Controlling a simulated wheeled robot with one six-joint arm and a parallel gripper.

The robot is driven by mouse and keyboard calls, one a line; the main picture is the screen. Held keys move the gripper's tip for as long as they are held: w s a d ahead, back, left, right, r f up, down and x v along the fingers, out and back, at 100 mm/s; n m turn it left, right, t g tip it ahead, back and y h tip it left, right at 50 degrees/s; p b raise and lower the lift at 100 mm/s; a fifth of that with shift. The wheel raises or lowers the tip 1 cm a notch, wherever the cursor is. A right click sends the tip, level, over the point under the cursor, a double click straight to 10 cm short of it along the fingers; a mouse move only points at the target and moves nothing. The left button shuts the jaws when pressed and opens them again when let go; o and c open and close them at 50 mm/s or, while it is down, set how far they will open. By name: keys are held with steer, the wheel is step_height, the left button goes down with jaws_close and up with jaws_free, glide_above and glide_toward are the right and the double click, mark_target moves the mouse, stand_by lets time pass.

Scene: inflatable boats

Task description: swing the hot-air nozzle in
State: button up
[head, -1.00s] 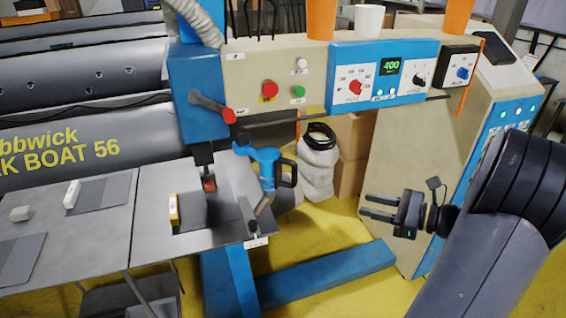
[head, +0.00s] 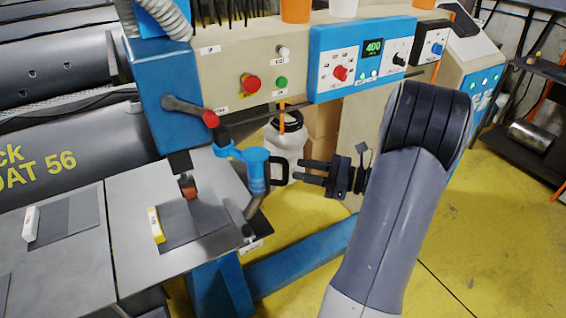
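The hot-air tool (head: 257,168) is blue, with a black loop handle (head: 282,172) on its right side. Its metal nozzle tube (head: 254,206) slants down toward the right edge of the grey work table (head: 135,205). The tool hangs on a blue arm beside the welding machine's press roller (head: 187,187). My gripper (head: 298,171) points left at the handle. Its two black fingers are apart and empty, with the tips close to the handle's right side. I cannot tell whether they touch it.
The machine panel has a red stop button (head: 251,84), a green button (head: 281,83) and a blue control box (head: 361,60) reading 400. A red-tipped lever (head: 190,108) projects at left. Dark material (head: 200,226) lies on the table. Yellow floor at lower right is clear.

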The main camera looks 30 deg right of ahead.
mark_target(286, 167)
steer(key=shift+p+x, duration=0.5)
steer(key=shift+x, duration=2.15)
steer(key=shift+c, duration=0.3)
jaws_close()
